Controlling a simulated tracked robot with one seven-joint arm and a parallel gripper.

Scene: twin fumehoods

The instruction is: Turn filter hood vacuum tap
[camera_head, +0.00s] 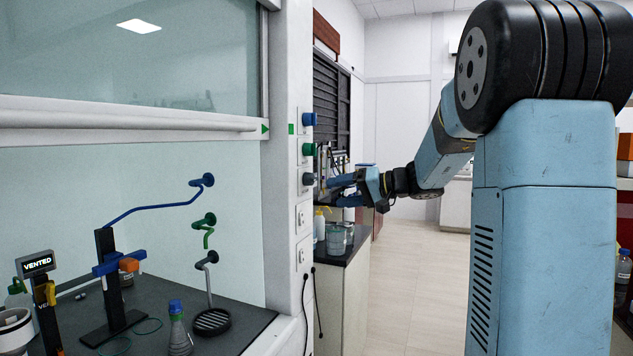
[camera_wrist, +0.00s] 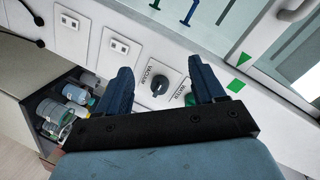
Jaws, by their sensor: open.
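The vacuum tap is a dark grey knob on the white front post of the fumehood. In the wrist view the vacuum tap (camera_wrist: 159,87) sits beside its "VACUUM" label, between my two blue fingers. In the head view the vacuum tap (camera_head: 308,179) is the lowest of three knobs. My gripper (camera_wrist: 160,66) is open, with one finger to each side of the knob and a gap on both sides. In the head view my gripper (camera_head: 345,189) is just right of the post, pointing toward it. I cannot tell whether a finger touches the knob.
A green water tap (camera_head: 308,149) and a blue tap (camera_head: 309,119) sit above on the post. Power sockets (camera_head: 303,217) are below. A side counter with bottles and a beaker (camera_head: 336,240) stands behind my gripper. Glassware, including a flask (camera_head: 178,330), stands inside the hood.

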